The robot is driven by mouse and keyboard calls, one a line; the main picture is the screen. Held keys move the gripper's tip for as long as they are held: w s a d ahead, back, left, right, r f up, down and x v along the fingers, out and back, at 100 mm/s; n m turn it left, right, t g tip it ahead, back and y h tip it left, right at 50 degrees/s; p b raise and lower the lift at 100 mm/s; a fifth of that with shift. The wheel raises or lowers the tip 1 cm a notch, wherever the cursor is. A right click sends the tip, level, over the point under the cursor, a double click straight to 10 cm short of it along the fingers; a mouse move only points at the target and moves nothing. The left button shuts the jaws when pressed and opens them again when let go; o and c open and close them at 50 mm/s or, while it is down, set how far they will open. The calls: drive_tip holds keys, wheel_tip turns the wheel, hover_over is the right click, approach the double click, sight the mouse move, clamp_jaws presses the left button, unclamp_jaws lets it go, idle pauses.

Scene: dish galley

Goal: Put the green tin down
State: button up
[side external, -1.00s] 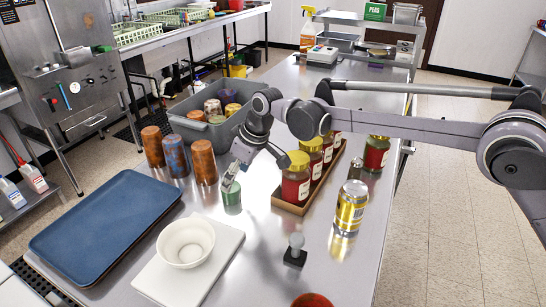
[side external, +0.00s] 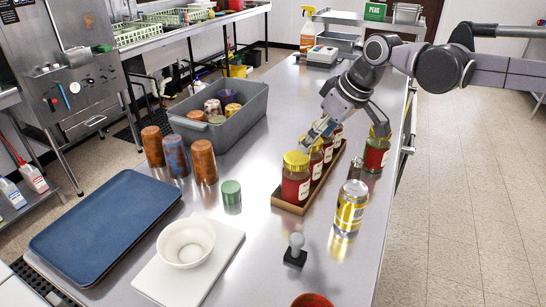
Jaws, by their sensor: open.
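The green tin (side external: 231,194) stands upright on the bare metal table (side external: 250,265), right of the brown tumblers and left of the jar tray. Nothing touches it. My gripper (side external: 312,138) is open, up and to the right of the tin, over or close to the row of jars. Its fingertips are small and partly overlap the jars in this view, so I cannot tell whether they touch a jar. The tin is apart from my gripper.
Red jars with yellow lids (side external: 295,180) stand in a brown tray (side external: 291,207). Nearby are a yellow can (side external: 350,207), a white bowl (side external: 186,242) on a white board (side external: 222,250), a blue tray (side external: 105,225), brown tumblers (side external: 203,162) and a grey tub (side external: 247,122).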

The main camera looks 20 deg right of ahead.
drive_tip(key=s+d+m, duration=0.1)
drive_tip(key=s+d, duration=0.2)
drive_tip(key=d, duration=0.1)
drive_tip(key=s+d+m+t, duration=0.1)
drive_tip(key=s+d, duration=0.3)
drive_tip(key=shift+s+d+r+h, duration=0.15)
drive_tip(key=shift+s+h, duration=0.05)
drive_tip(key=shift+h, duration=0.1)
drive_tip(key=s+d+f+m+h, duration=0.1)
drive_tip(key=s+d+f+m, duration=0.1)
drive_tip(key=s+d+f, duration=0.2)
drive_tip(key=s+d+f+m+t, duration=0.1)
drive_tip(key=s+d+f, duration=0.3)
drive_tip(key=s, duration=0.6)
drive_tip(key=shift+s+d+m+h, duration=0.3)
drive_tip(key=shift+d+m+h, duration=0.1)
drive_tip(key=shift+d, duration=0.7)
